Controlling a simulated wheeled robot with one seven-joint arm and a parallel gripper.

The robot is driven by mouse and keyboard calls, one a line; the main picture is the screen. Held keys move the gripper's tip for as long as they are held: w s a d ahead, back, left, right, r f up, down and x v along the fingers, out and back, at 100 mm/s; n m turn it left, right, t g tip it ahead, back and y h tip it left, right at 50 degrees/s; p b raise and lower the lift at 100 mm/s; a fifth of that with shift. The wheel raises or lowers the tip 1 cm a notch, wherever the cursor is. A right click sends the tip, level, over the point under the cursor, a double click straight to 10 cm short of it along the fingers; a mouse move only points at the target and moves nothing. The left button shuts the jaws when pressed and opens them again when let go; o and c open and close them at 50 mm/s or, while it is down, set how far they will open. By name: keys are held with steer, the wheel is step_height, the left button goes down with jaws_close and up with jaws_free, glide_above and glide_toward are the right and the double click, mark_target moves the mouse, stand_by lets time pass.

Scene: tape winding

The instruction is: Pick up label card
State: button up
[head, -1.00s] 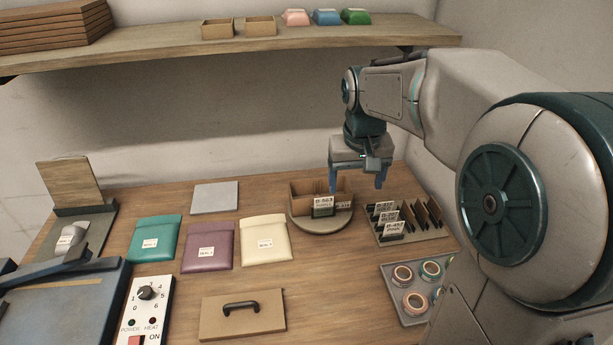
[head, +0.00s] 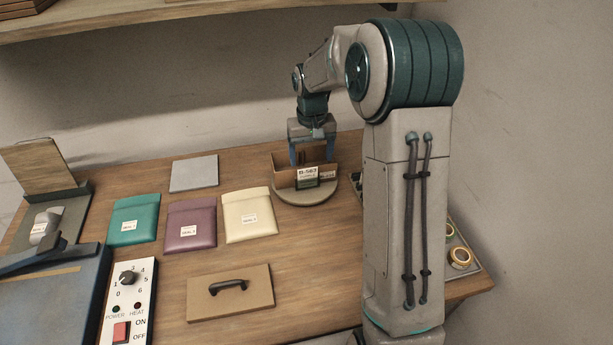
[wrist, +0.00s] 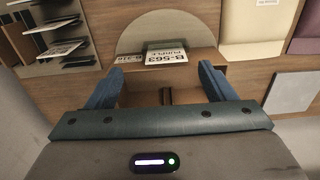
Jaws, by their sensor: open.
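A label card (head: 308,175) with a white face reading B-563 PURPLE and a dark holder stands at the front of a brown open box on a round turntable (head: 305,199). The card also shows in the wrist view (wrist: 166,53), just beyond my fingers. Another white card (wrist: 129,60), partly hidden, sits beside it, reading about B-216. My gripper (head: 312,158) is open and empty over the box, behind the B-563 card. In the wrist view its blue fingers (wrist: 160,88) are spread wide, with the box between and below them. Neither finger visibly touches a card.
Green (head: 134,218), purple (head: 190,225) and cream (head: 249,214) pouches lie left of the turntable, near a grey plate (head: 194,173). A handled board (head: 230,292) and control box (head: 127,300) lie in front. A card rack (wrist: 45,35) and tape rolls (head: 460,258) are at right.

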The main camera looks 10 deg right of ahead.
mark_target(308, 168)
steer(key=shift+w+a+f+p, duration=0.15)
steer(key=shift+f+p, duration=0.15)
steer(key=shift+f, duration=0.7)
steer(key=shift+w+a+f+p, duration=0.1)
steer(key=shift+f+p, duration=0.2)
steer(key=shift+f, duration=0.75)
steer(key=shift+w+a+f+p, duration=0.15)
steer(key=shift+f+p, duration=0.15)
steer(key=shift+f, duration=0.7)
steer(key=shift+s, duration=0.15)
steer(key=c, duration=1)
